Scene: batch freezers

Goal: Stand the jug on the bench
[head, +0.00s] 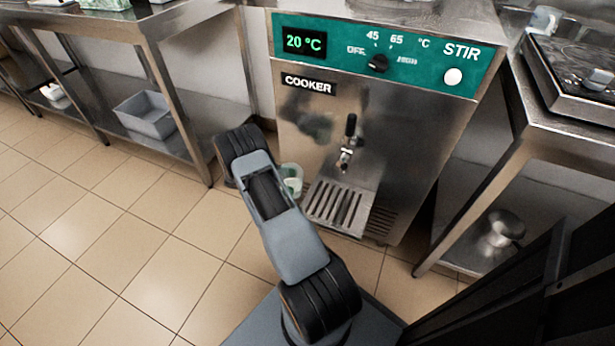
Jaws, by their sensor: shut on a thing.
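A pale, translucent jug (293,176) with a greenish tint shows in part in the head view, just left of the cooker's drip tray. My own arm covers its left side, and I cannot tell whether anything supports it from below. My gripper is hidden behind my arm, so its hold on the jug does not show. A steel bench (172,22) stands at the upper left, with a lower shelf. Another steel bench (572,128) stands at the right.
The cooker (400,140) stands in the middle, with its tap (347,150) above the slotted drip tray (338,205). A grey bin (147,115) is on the left lower shelf. A scale-like device (580,75) takes up room on the right bench. Tiled floor at left is clear.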

